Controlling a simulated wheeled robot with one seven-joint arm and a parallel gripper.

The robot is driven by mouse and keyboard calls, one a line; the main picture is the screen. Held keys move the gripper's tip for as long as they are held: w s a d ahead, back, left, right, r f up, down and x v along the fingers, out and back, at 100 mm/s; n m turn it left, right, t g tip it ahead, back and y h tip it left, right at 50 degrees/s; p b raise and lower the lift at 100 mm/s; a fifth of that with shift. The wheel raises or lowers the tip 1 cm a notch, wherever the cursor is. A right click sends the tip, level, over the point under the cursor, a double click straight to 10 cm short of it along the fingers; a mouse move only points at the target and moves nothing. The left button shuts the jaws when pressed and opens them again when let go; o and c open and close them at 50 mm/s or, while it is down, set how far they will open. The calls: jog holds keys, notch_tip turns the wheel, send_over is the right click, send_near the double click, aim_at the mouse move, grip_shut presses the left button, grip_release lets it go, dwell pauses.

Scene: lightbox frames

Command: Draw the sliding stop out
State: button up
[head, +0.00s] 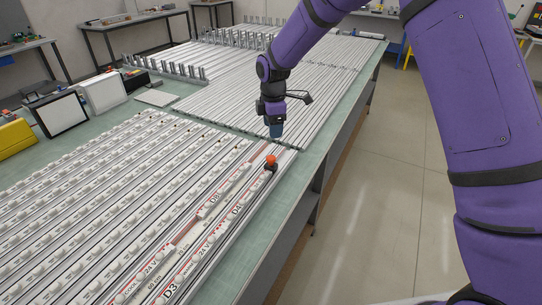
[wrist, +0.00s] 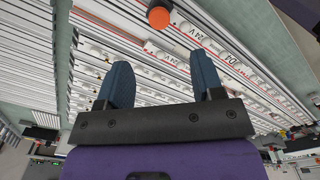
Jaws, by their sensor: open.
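The sliding stop (head: 270,162) is a small dark piece with an orange-red knob, on a rail near the right front edge of the lightbox frames (head: 110,190). In the wrist view my gripper (wrist: 161,75) is open with nothing between the fingers.
More bare metal rails (head: 250,85) lie behind on the same green bench. White boxes (head: 100,92) and a yellow case (head: 16,133) stand along its left side. The floor (head: 385,165) right of the bench is clear.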

aim_at(271, 157)
jog(key=f, duration=1.1)
jog(key=shift+w+a+f, duration=0.15)
jog(key=shift+a+f, duration=0.15)
jog(key=shift+f, duration=0.1)
grip_shut()
jog(key=w+d, duration=0.2)
jog(key=w, duration=0.1)
jog(key=w+d, duration=0.1)
jog(key=shift+w, duration=0.4)
grip_release()
jog(key=shift+d, duration=0.1)
